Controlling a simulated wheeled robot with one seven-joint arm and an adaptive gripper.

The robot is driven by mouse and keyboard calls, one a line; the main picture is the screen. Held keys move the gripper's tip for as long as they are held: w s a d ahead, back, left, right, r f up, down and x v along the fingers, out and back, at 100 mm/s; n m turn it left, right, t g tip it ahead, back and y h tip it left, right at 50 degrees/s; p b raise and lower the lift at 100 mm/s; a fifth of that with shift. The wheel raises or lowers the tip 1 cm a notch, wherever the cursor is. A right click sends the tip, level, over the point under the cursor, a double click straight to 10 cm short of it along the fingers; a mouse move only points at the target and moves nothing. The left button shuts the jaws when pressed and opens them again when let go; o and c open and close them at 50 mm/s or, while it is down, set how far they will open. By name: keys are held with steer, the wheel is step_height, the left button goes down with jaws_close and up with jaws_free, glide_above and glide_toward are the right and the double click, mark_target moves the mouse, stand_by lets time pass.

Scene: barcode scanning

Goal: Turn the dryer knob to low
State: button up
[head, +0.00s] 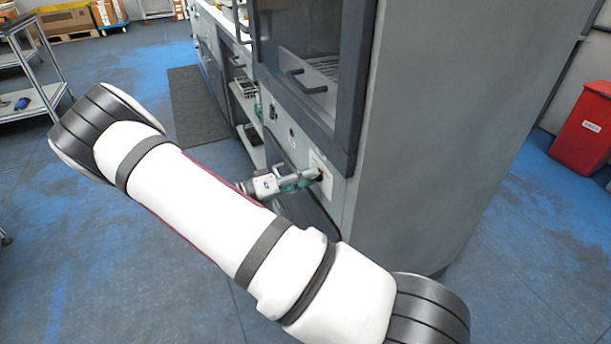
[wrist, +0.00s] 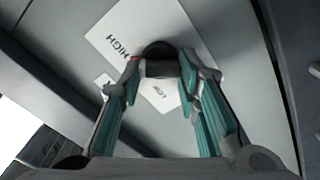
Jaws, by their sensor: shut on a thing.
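The dryer (head: 430,130) is a tall grey cabinet with a dark-framed glass door. In the wrist view its dark round knob (wrist: 160,50) sits on a white label plate (wrist: 115,30) printed with "HIGH" and, on the lower side, what looks like "LOW". My gripper (wrist: 161,72) has its teal-lined fingers on both sides of the knob, closed on it. In the head view my gripper (head: 308,177) reaches the front panel below the door, and the knob is mostly hidden behind the fingers. The knob's exact pointer direction is hard to tell.
A shelf bench (head: 240,100) stands left of the dryer, with a dark floor mat (head: 197,105) beside it. A red bin (head: 585,130) stands at right and a metal cart (head: 35,100) at far left. The blue floor between is open.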

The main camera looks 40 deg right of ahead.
steer(key=shift+s+d+f+n+p, duration=0.1)
steer(key=shift+n+p, duration=0.55)
steer(key=shift+n, duration=2.05)
steer(key=shift+d+f+n+p, duration=0.15)
steer(key=shift+n+p, duration=0.5)
steer(key=shift+n, duration=2.05)
steer(key=shift+s+a+f+n+p, duration=0.1)
steer(key=shift+n+p, duration=0.55)
steer(key=shift+n, duration=2.05)
steer(key=o, duration=1.1)
steer(key=shift+d, duration=0.1)
steer(key=shift+o, duration=0.3)
steer(key=shift+w, duration=0.1)
